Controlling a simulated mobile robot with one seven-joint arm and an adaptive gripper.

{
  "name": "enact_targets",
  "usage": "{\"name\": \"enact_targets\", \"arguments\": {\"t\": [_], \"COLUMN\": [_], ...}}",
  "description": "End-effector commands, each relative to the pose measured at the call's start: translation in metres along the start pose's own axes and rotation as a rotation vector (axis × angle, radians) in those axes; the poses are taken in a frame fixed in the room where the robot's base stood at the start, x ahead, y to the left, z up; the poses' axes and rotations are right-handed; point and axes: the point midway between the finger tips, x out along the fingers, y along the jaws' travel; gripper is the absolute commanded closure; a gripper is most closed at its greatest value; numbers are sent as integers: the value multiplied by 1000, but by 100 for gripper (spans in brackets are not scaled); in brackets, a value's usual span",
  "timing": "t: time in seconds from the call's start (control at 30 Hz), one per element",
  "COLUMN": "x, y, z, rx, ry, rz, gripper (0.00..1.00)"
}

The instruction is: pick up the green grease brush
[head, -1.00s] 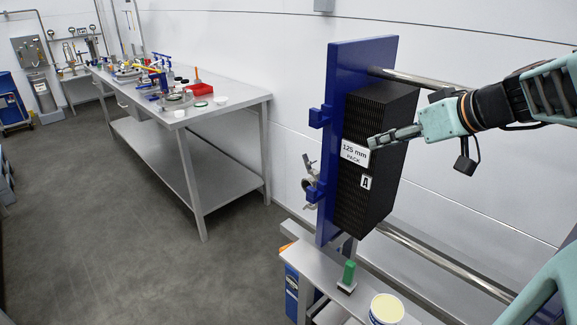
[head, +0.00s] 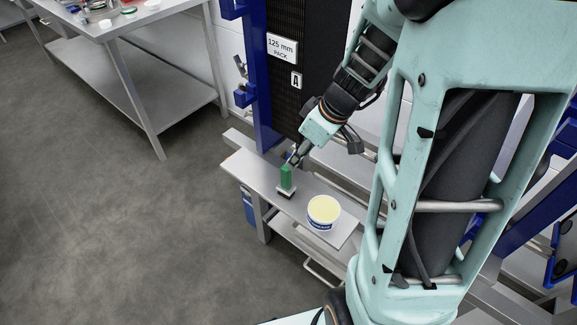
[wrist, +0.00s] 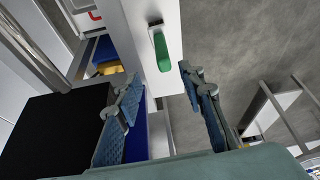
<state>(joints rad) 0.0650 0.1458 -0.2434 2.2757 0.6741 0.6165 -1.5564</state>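The green grease brush (head: 286,177) stands upright on its dark base on a small grey shelf (head: 252,170), with its green handle up. In the wrist view the green handle (wrist: 162,52) shows just beyond the fingertips, lined up with the gap between them. My gripper (head: 294,159) is right by the top of the handle in the head view, coming down at a slant from the upper right. In the wrist view my gripper (wrist: 159,80) has its two fingers spread wide with nothing between them. Whether a finger touches the brush cannot be told.
A white tub of pale yellow grease (head: 323,210) stands on the shelf just right of the brush. The black plate pack (head: 316,70) and blue end plate (head: 258,80) rise behind. A workbench (head: 120,22) with small items stands at the upper left. The floor at left is clear.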

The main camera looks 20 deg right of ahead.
Motion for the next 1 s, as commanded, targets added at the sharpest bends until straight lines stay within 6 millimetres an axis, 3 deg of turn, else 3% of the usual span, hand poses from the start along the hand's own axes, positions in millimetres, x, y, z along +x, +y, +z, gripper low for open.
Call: {"name": "enact_targets", "arguments": {"t": [0.3, 0.57, 0.83, 1.0], "x": [47, 66, 102, 109], "y": [-3, -4, -6, -5], "z": [2, 2, 2, 1], "rx": [-5, -4, -3, -4], "ry": [-6, -6, -5, -4], "rz": [-7, -6, -5, -3], "gripper": [64, 64, 64, 64]}}
